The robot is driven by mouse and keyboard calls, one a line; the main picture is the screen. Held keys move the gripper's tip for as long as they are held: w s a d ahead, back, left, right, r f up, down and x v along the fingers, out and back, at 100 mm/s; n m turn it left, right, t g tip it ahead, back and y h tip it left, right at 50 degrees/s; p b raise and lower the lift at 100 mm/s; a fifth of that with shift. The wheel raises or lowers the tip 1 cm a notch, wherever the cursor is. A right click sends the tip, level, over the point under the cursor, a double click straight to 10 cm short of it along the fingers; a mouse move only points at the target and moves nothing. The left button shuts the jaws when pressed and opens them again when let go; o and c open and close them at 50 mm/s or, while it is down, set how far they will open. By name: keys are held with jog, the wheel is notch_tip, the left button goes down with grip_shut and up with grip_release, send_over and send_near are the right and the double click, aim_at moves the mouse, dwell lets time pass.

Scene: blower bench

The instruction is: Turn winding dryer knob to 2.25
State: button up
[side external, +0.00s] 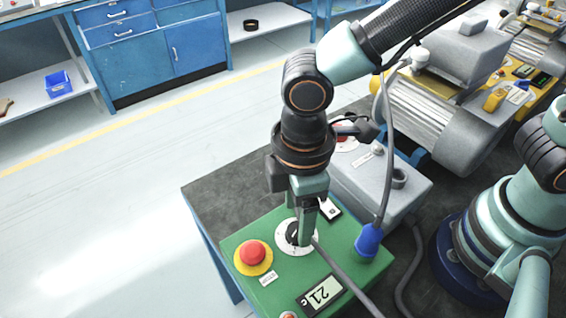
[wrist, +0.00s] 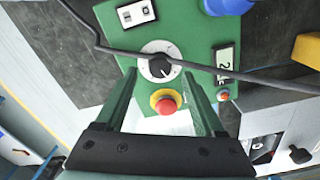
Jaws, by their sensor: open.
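The knob (side external: 293,233) is black on a round white dial, on a green control box (side external: 235,277). In the wrist view the knob (wrist: 159,68) sits between my fingers, with a pale pointer mark; the dial figures are too small to read. My gripper (side external: 301,238) is open and points down at the dial, with one finger partly hiding the knob. In the wrist view my gripper (wrist: 160,74) has its green fingers on either side of the dial. I cannot tell whether they touch the knob. A small display (side external: 323,294) shows digits at an angle that I cannot read surely.
A red mushroom button (side external: 253,253) on a yellow base stands beside the dial. A white switch plate (side external: 330,208) is behind it. A grey cable (wrist: 235,75) crosses the box close to the dial. A blue plug (side external: 370,241) stands at the box's right edge.

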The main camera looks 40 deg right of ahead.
aim_at(297, 229)
notch_tip(297, 229, up, 9)
dwell(0.3)
jog(key=w+d+r+m+t, duration=0.1)
jog(key=d+m, duration=0.3)
jog(key=d, duration=0.4)
jog(key=w+d+r+m+t, duration=0.1)
jog(key=w+d+m+t, duration=0.1)
jog(key=d+m, duration=0.3)
jog(key=w+d+r+m+t, duration=0.2)
jog(key=w+d+m, duration=0.2)
jog(key=d, duration=0.9)
jog(key=shift+m+t, duration=0.3)
jog(key=shift+m, duration=0.1)
jog(key=shift+o, duration=0.2)
